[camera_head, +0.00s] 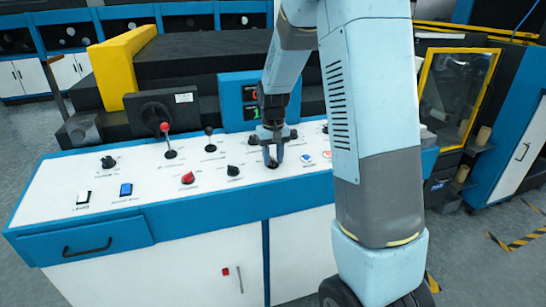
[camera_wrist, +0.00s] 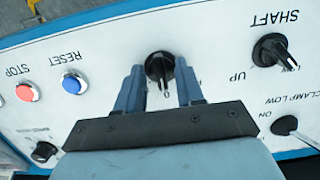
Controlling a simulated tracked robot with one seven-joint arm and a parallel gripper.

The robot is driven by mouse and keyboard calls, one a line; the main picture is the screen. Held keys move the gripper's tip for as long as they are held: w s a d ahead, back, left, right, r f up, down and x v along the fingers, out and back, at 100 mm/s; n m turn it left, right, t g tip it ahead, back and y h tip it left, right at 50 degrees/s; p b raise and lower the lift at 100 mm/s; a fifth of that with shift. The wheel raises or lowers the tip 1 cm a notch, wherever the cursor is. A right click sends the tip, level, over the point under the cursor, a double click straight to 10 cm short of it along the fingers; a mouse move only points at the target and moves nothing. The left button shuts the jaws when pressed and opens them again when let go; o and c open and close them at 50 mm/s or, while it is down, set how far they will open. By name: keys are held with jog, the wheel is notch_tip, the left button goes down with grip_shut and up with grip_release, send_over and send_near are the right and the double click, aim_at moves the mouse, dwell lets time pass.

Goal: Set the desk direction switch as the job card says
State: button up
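A black rotary switch (camera_wrist: 160,66) sits on the white desk panel in the wrist view, with a "0" mark just below it in the picture. Its pointer seems to face that mark. Its name label is hidden or unreadable, so I cannot tell that it is the direction switch. My gripper (camera_wrist: 160,82) is open, with one finger on each side of this switch; I cannot tell whether they touch it. In the head view my gripper (camera_head: 272,158) points down at the panel. No readable job card shows in either view.
The wrist view shows the SHAFT switch (camera_wrist: 268,50), CLAMP LOW switch (camera_wrist: 286,124), blue RESET button (camera_wrist: 71,84) and red STOP button (camera_wrist: 26,92). In the head view, a red-knobbed lever (camera_head: 166,140), a black lever (camera_head: 209,140) and a red knob (camera_head: 187,178) are left of my gripper.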

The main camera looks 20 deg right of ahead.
jog(key=shift+c, duration=0.2)
grip_shut()
jog(key=shift+m, duration=0.4)
jog(key=m, duration=0.3)
jog(key=shift+m+y, duration=0.3)
jog(key=shift+y, duration=0.1)
jog(key=shift+d+m+t+y, duration=0.1)
jog(key=shift+m+t+y, duration=0.2)
jog(key=shift+m, duration=1.9)
jog(key=shift+o, duration=0.2)
grip_release()
